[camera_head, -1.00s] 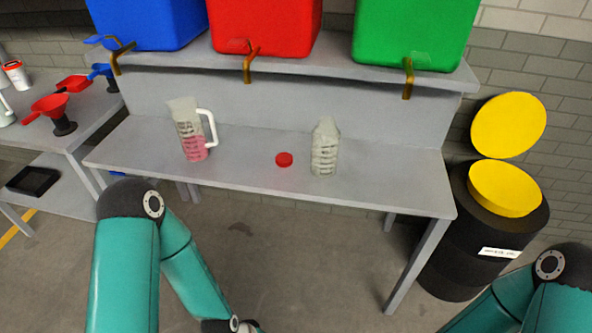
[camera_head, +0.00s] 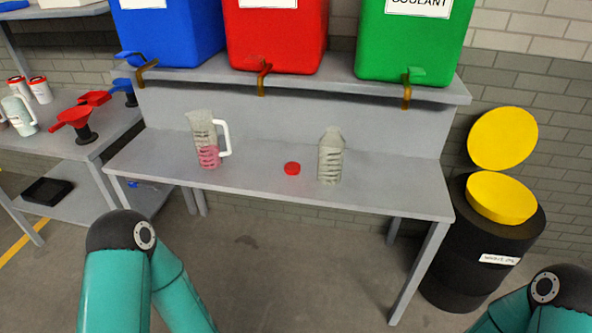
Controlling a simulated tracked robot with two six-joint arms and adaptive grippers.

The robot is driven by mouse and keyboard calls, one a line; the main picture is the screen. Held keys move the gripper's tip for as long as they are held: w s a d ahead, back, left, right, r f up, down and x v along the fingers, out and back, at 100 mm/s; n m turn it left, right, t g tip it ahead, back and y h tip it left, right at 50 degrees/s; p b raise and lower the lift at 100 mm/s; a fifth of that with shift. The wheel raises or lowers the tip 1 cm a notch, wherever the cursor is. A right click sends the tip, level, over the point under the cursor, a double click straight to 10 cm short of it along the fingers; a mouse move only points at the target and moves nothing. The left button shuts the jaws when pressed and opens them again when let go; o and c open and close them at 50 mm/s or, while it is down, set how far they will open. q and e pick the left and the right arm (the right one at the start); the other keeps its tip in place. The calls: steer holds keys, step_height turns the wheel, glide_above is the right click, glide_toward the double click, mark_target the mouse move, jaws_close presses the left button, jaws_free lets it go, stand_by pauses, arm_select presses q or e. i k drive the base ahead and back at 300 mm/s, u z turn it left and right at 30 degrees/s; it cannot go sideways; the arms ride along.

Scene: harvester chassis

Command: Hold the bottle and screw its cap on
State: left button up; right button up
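A greyish translucent bottle (camera_head: 330,157) stands upright on the grey table (camera_head: 270,188), right of its middle. A small red cap (camera_head: 292,169) lies on the table just left of the bottle, apart from it. A measuring jug (camera_head: 206,142) with a white handle and pink liquid in its lower part stands further left on the table. My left arm comes in at the bottom left and my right arm at the bottom right. Both grippers are outside the picture. Neither arm touches the bottle or the cap.
Blue (camera_head: 168,35), red (camera_head: 277,38) and green (camera_head: 413,42) tanks with taps stand on the shelf above the table. A black drum (camera_head: 455,285) with a yellow lid stands at the right. A side table at the left holds red funnels (camera_head: 75,118). The table front is clear.

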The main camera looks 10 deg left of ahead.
mark_target(332, 146)
steer(key=u, duration=0.05)
steer(key=i, duration=0.9)
